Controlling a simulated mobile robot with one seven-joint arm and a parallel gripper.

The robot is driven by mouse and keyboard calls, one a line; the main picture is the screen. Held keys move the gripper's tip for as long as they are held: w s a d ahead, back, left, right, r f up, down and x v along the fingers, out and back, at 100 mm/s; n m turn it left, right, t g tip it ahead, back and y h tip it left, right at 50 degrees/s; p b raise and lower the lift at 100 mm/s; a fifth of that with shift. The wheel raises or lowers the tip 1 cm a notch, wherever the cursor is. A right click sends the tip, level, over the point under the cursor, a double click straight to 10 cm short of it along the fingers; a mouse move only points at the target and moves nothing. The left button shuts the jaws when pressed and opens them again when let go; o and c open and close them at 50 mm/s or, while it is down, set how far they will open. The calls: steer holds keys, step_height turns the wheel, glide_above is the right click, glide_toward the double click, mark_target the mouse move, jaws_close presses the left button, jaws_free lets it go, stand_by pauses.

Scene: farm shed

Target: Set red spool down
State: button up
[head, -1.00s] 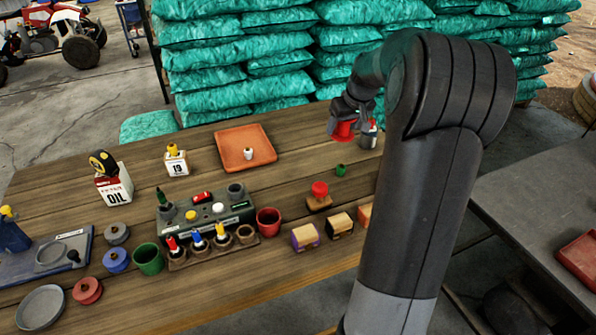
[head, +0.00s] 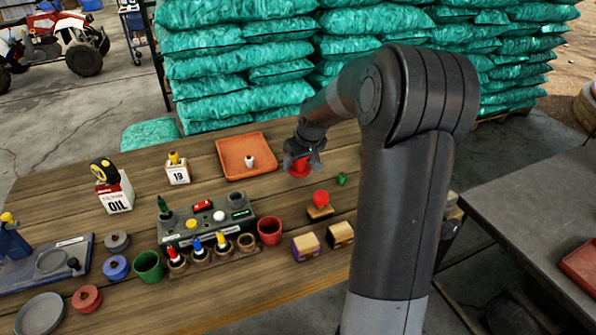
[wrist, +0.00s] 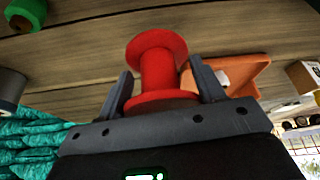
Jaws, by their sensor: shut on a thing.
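The red spool (head: 300,168) is in my gripper (head: 302,160), near the table's back edge, just right of the orange tray. In the wrist view the spool (wrist: 158,75) stands between the two fingers of my gripper (wrist: 163,90), its narrow core and both flanges showing. The fingers are shut on it. The spool seems held over the wooden table (head: 200,215); the head view does not clearly show any gap beneath it.
The orange tray (head: 225,160) holds a small white piece. A small green spool (head: 341,179) and a red-topped wooden block (head: 320,205) are nearby. A red cup (head: 269,231) and a grey rack (head: 207,225) stand further left. Teal sacks (head: 240,65) are stacked behind the table.

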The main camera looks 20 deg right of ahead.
mark_target(298, 171)
steer(key=shift+w+a+f, duration=0.15)
steer(key=shift+w+f, duration=0.05)
steer(key=shift+f, duration=1.9)
steer(key=shift+f, duration=0.15)
steer(key=o, duration=1)
steer(key=shift+c, duration=0.2)
